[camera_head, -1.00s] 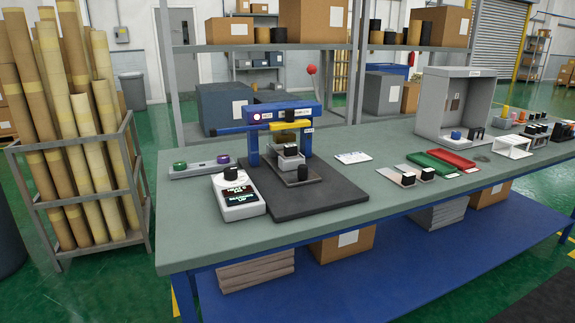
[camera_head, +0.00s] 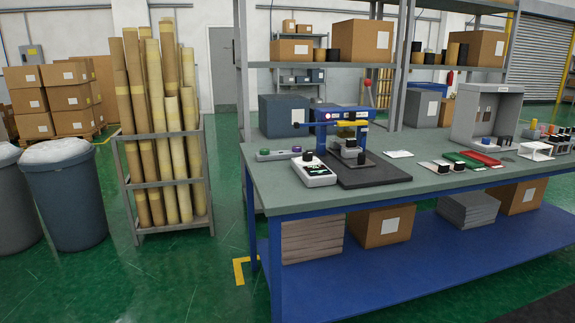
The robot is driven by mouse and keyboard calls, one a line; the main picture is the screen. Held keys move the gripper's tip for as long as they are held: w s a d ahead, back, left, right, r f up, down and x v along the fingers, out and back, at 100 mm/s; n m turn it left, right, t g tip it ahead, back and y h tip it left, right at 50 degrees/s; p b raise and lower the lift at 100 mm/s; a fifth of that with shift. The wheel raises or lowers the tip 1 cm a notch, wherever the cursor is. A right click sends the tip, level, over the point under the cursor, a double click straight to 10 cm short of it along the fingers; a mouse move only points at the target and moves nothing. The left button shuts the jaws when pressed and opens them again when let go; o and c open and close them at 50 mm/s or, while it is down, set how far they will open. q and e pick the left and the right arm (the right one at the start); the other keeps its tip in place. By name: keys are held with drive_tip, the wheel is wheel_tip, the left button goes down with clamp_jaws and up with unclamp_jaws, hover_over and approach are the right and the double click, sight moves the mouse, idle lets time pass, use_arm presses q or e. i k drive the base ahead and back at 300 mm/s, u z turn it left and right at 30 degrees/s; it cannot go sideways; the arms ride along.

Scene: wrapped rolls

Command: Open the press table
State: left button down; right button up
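The blue press (camera_head: 341,118) stands on a black mat (camera_head: 372,177) on the grey-green workbench (camera_head: 430,184). Its yellow crosspiece (camera_head: 352,124) sits above a small grey press table (camera_head: 351,151), which has dark blocks on and beside it. Whether the press table is open or closed is too small to tell. A red ball knob (camera_head: 367,83) rises behind the press. A white control box (camera_head: 314,171) with a lit display lies left of the mat. Neither of my grippers shows.
Stacked boxes (camera_head: 54,98) fill the back left. Green (camera_head: 464,160) and red (camera_head: 479,158) trays and a grey booth (camera_head: 487,115) occupy the bench's right. Green floor is clear in front.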

sight(353, 159)
drive_tip(key=z, duration=1.05)
drive_tip(key=i, duration=1.15)
drive_tip(key=u, duration=0.5)
drive_tip(key=i, duration=0.65)
drive_tip(key=u, duration=0.65)
